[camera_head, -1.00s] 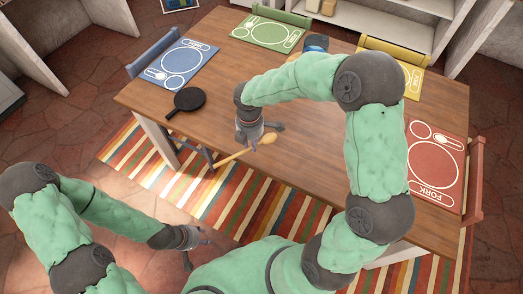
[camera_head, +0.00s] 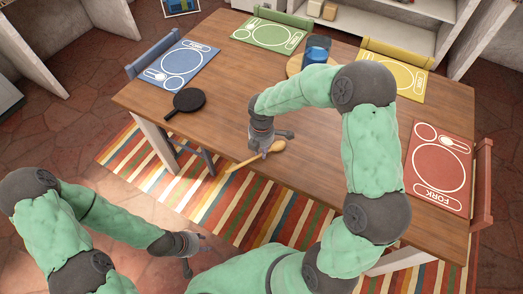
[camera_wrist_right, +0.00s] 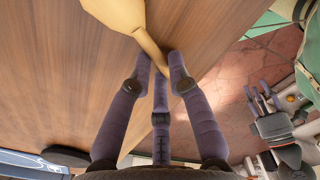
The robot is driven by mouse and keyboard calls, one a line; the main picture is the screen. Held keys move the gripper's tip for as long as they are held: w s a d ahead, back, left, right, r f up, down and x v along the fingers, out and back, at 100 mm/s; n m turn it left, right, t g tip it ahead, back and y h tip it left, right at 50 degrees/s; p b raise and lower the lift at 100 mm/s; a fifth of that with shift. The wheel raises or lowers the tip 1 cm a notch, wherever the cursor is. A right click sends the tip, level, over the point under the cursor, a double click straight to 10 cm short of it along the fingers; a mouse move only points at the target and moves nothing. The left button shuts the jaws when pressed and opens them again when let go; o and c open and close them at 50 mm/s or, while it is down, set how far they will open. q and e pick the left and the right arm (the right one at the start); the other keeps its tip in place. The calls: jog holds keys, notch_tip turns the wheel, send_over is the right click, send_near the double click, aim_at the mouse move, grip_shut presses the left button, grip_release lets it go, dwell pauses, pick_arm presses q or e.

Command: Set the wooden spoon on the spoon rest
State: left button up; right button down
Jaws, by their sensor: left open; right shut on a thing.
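The wooden spoon (camera_head: 240,163) is held in my right gripper (camera_head: 269,152), over the table's near edge in the head view. In the right wrist view the spoon's pale bowl (camera_wrist_right: 115,12) is at the top, and its handle passes between the fingers of my right gripper (camera_wrist_right: 160,68). A black, round, shallow piece with a short handle (camera_head: 189,100), which looks like the spoon rest, lies on the table left of the right gripper, apart from the spoon. My left gripper (camera_head: 194,255) is open and empty, low in front of the table.
The wooden table (camera_head: 240,90) carries blue (camera_head: 183,62), green (camera_head: 268,34), yellow (camera_head: 395,72) and red (camera_head: 437,168) placemats. A blue cup (camera_head: 317,45) stands on a round board (camera_head: 294,66) at the back. The table between the black piece and the right gripper is clear.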

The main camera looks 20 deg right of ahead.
jog(key=shift+f, duration=0.35)
jog(key=c, duration=1.2)
grip_release()
jog(key=shift+o, duration=0.2)
